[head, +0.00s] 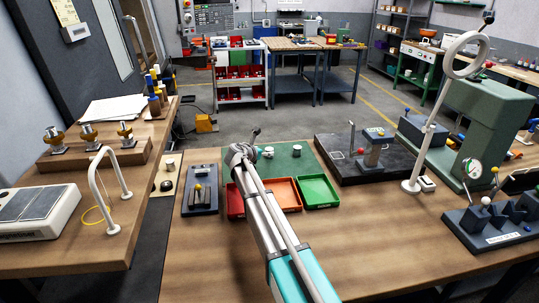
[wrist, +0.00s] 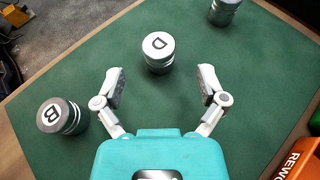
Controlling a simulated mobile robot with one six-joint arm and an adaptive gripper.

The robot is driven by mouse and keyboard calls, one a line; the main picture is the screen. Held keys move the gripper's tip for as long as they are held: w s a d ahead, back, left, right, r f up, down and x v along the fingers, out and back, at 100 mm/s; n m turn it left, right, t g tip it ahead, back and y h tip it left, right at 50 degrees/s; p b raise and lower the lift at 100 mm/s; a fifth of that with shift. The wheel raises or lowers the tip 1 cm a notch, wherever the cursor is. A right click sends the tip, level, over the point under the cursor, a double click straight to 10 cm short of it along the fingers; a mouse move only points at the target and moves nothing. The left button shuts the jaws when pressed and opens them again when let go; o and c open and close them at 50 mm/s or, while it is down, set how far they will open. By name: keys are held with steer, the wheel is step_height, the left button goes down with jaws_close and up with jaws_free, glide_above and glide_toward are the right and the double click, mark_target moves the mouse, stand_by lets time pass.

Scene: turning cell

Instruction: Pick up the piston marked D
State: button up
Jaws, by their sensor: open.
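The piston marked D (wrist: 158,52) is a silver metal cylinder with a white top, standing upright on the green mat (wrist: 105,60) in the wrist view. My gripper (wrist: 162,84) is open and empty, its fingers spread to the left and right just short of piston D, with no contact visible. A piston marked B (wrist: 62,116) stands at the lower left, outside the left finger. Another metal piston (wrist: 225,10) is cut off at the top right, its letter unreadable. In the head view, small pistons (head: 297,149) show on the mat, but their letters cannot be read.
An orange tray (wrist: 300,160) lettered REWORK lies at the lower right of the wrist view. The head view shows a red tray (head: 235,203), a green tray (head: 319,191) and a dark fixture plate (head: 345,170) around the mat.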

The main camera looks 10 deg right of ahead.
mark_target(269, 149)
steer(key=shift+b+x, duration=0.95)
steer(key=shift+x, duration=1.65)
jaws_close()
steer(key=shift+r, duration=0.25)
